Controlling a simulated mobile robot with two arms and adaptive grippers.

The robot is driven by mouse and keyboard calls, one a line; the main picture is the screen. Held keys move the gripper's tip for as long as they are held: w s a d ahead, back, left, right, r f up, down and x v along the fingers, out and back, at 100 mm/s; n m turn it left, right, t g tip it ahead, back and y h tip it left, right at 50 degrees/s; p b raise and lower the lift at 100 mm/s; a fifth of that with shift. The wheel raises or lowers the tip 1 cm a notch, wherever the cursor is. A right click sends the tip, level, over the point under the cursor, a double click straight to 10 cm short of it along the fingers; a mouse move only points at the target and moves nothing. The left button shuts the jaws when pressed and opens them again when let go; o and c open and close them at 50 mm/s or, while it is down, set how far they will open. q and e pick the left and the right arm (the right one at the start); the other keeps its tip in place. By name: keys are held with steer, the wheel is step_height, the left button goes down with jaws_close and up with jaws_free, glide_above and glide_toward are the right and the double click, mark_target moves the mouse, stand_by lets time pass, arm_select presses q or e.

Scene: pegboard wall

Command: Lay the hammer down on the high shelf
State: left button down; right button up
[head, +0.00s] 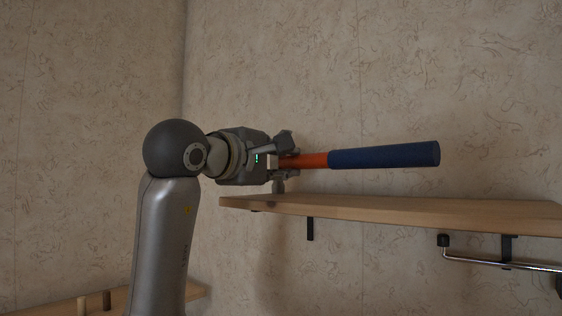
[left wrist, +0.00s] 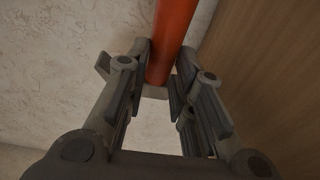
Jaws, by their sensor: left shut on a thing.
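The hammer (head: 384,156) has a dark blue grip and an orange-red shaft, and it lies nearly level just above the high shelf (head: 400,210). My left gripper (head: 286,160) is shut on the orange shaft at the left end of the shelf. The hammer's head is hidden behind the gripper in the head view. In the left wrist view the orange shaft (left wrist: 172,40) runs up between the two fingers, with the wooden shelf (left wrist: 265,70) to its right. My right gripper is not in view.
Dark brackets (head: 310,229) hold the high shelf from below. A metal rod (head: 500,264) with a black end is under its right part. A lower wooden shelf (head: 60,308) with short wooden pegs (head: 106,300) is at the bottom left. The high shelf's visible top looks clear.

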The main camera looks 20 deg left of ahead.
arm_select(q)
steer(key=c, duration=1.3)
jaws_free()
steer(key=shift+o, duration=0.2)
steer(key=shift+r, duration=0.15)
steer(key=b+v, duration=0.4)
steer(key=v, duration=0.8)
